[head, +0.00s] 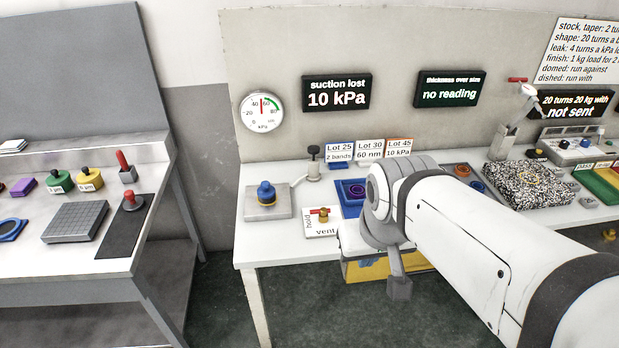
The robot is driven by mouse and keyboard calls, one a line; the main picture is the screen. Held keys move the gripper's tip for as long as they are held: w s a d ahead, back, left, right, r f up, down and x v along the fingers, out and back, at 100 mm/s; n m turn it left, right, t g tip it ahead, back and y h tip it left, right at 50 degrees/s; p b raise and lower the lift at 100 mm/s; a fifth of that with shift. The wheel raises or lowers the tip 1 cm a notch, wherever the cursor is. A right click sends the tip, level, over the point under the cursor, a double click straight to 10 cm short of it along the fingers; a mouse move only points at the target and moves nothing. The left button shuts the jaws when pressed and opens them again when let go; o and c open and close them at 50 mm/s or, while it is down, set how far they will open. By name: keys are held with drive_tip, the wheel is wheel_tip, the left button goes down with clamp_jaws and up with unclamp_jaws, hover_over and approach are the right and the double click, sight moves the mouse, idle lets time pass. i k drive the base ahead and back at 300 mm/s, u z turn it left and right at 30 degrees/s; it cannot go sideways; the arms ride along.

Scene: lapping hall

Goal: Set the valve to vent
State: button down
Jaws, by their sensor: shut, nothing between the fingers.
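The valve (322,214) is a small brass body with a red lever on a white plate near the front edge of the right bench. The plate reads "hold" along its left side and "vent" along its front. The lever lies roughly left to right in the picture; I cannot tell exactly which mark it points to. My gripper (399,287) hangs down at the front of the bench, right of the valve and lower in the picture, apart from it. It is shut and empty.
A blue-knobbed weight on a grey plate (282,203) stands left of the valve, a blue tray (349,210) right of it. A gap separates the left bench (70,270).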

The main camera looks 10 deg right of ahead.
sight(323, 211)
drive_tip(key=u, duration=0.05)
drive_tip(key=i, duration=1)
drive_tip(key=k, duration=0.15)
drive_tip(key=z, duration=0.1)
